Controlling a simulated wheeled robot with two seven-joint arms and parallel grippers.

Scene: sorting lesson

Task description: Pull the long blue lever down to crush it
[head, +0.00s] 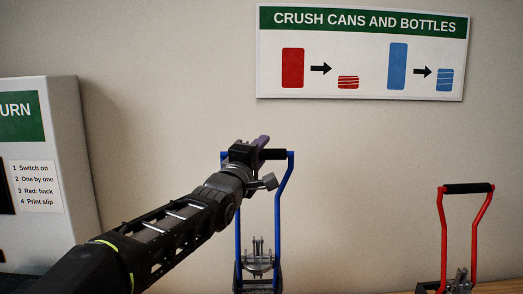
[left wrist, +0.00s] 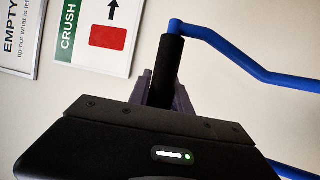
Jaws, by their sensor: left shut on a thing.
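The long blue lever (head: 283,190) stands upright in the head view, with two blue side bars and a black grip across the top. My left gripper (head: 262,148) is at the top of it, shut on the black grip. In the left wrist view the black grip (left wrist: 167,70) runs between the fingers of my left gripper (left wrist: 165,95), and a blue bar (left wrist: 245,60) bends away to the right. The grey crusher mechanism (head: 258,262) shows low between the blue bars. Its lower part is out of frame, and I see no can or bottle. My right gripper is not in view.
A shorter red lever (head: 466,225) with a black grip stands at the right, apart from the blue one. A pale machine (head: 65,130) stands at the left. A sign (head: 362,52) about crushing cans and bottles hangs on the wall. A strip of wooden surface shows at lower right.

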